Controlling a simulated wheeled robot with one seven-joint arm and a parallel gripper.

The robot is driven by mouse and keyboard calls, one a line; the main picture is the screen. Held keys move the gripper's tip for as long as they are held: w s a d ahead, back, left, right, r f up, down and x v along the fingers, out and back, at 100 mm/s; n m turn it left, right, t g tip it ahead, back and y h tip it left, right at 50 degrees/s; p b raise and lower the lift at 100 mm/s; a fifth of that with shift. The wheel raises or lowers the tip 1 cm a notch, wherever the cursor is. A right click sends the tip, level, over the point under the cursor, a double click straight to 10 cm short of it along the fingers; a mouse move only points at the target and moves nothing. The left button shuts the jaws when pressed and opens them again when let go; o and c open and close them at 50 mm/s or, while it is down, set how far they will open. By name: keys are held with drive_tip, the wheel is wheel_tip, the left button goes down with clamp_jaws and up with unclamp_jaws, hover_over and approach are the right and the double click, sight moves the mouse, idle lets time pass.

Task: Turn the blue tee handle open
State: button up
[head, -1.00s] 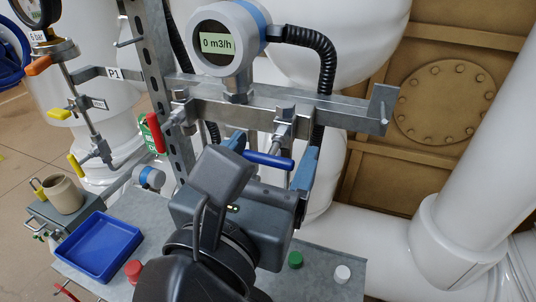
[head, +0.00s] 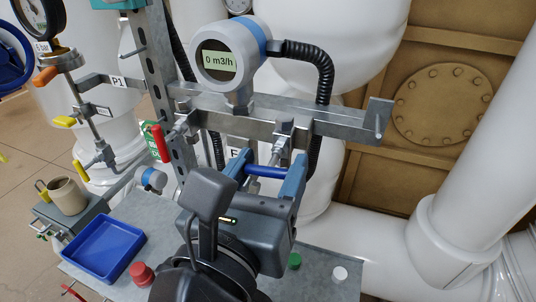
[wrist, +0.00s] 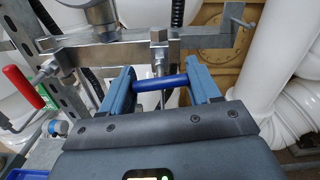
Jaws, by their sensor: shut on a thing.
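The blue tee handle (head: 266,171) is a short bar lying crosswise below the steel rail, on a metal valve stem (head: 281,145). My gripper (head: 265,172) is shut on it, with one blue finger at each end of the bar. In the wrist view the handle (wrist: 160,83) spans the gap between the fingers (wrist: 161,86), nearly level. The stem shows behind the bar's middle. My wrist and gripper body hide part of the bench below.
The steel rail (head: 345,124) runs just above my fingers, with a flow meter (head: 233,60) reading 0 m3/h. A red handle (head: 160,143) hangs to the left. A blue tray (head: 103,247), a red knob (head: 142,273), and green (head: 294,261) and white (head: 340,273) caps are on the bench.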

drive_tip(key=n+p, duration=0.1)
drive_tip(key=p, duration=0.1)
drive_tip(key=n+p, duration=0.2)
drive_tip(key=p, duration=0.1)
drive_tip(key=shift+r+n, duration=0.3)
drive_tip(key=shift+r, duration=0.05)
drive_tip(key=n+p, duration=0.3)
drive_tip(key=p, duration=0.1)
drive_tip(key=shift+f+n, duration=0.15)
drive_tip(key=shift+n, duration=0.15)
drive_tip(key=n, duration=0.1)
drive_tip(key=n+p, duration=0.1)
drive_tip(key=n, duration=0.1)
drive_tip(key=shift+f+n, duration=0.2)
drive_tip(key=shift+n, duration=0.1)
drive_tip(key=n, duration=0.5)
drive_tip(key=shift+n, duration=0.3)
drive_tip(key=o, duration=1.1)
drive_tip(key=shift+c, duration=0.2)
drive_tip(key=b+v, duration=0.1)
drive_tip(key=v, duration=0.7)
